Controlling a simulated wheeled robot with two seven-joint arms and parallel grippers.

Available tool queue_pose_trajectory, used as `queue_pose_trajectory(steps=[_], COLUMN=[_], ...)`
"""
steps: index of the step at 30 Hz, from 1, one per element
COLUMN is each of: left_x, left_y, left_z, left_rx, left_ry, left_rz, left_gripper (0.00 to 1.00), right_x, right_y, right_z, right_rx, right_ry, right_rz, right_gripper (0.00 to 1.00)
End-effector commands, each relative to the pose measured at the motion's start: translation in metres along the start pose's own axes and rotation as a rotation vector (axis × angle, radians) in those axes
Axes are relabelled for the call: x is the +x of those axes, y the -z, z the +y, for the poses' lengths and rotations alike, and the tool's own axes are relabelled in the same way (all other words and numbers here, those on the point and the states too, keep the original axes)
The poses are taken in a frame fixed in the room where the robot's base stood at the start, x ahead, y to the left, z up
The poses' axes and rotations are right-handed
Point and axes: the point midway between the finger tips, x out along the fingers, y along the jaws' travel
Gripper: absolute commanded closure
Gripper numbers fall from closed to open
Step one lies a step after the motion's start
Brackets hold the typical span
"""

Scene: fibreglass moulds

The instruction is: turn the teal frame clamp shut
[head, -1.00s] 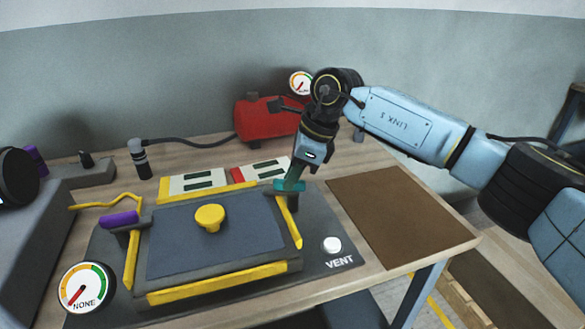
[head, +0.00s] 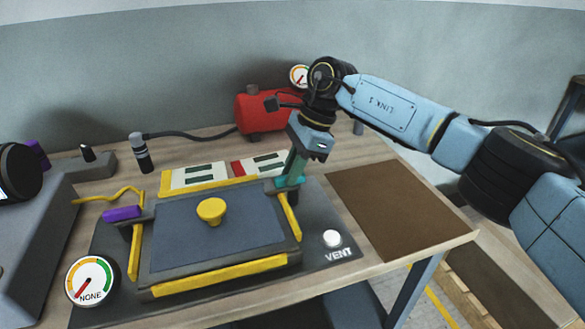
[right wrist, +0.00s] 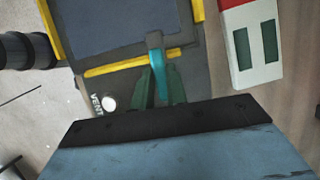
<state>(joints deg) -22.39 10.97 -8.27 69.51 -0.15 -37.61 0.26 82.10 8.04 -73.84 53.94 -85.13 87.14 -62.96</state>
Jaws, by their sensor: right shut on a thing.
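The teal frame clamp (head: 290,183) sits at the back right corner of the dark mould frame (head: 215,232). Its handle also shows in the right wrist view (right wrist: 160,62), reaching between the fingers. My right gripper (head: 293,174) comes down on it from above, its dark green fingers (right wrist: 161,86) closed around the handle and partly hiding it. A purple clamp (head: 122,213) sits at the frame's left side. My left gripper is not in view.
A yellow knob (head: 211,210) stands on the frame's lid. A white VENT button (head: 332,238) is to the right, and a gauge (head: 91,281) at front left. Red and white trays (head: 238,171) lie behind. A brown mat (head: 400,211) is bare.

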Motion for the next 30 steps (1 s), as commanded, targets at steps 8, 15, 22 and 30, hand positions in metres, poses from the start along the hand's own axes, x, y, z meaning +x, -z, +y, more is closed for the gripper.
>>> queue_pose_trajectory(steps=[8, 15, 22, 30], left_x=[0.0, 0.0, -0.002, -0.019], left_y=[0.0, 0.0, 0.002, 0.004], left_z=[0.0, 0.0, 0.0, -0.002], left_rx=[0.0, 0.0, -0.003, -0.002], left_ry=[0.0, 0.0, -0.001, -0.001], left_rz=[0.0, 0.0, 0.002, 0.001], left_gripper=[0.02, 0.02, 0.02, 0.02], right_x=[-0.001, 0.0, -0.004, -0.032], right_y=[0.0, 0.0, 0.0, 0.0], right_z=[0.0, 0.0, 0.0, 0.002], right_rx=[0.001, 0.001, 0.002, 0.004], right_ry=[0.001, 0.001, 0.001, 0.005], right_rz=[0.002, 0.001, 0.001, 0.002], right_gripper=[0.75, 0.64, 0.64, 0.64])
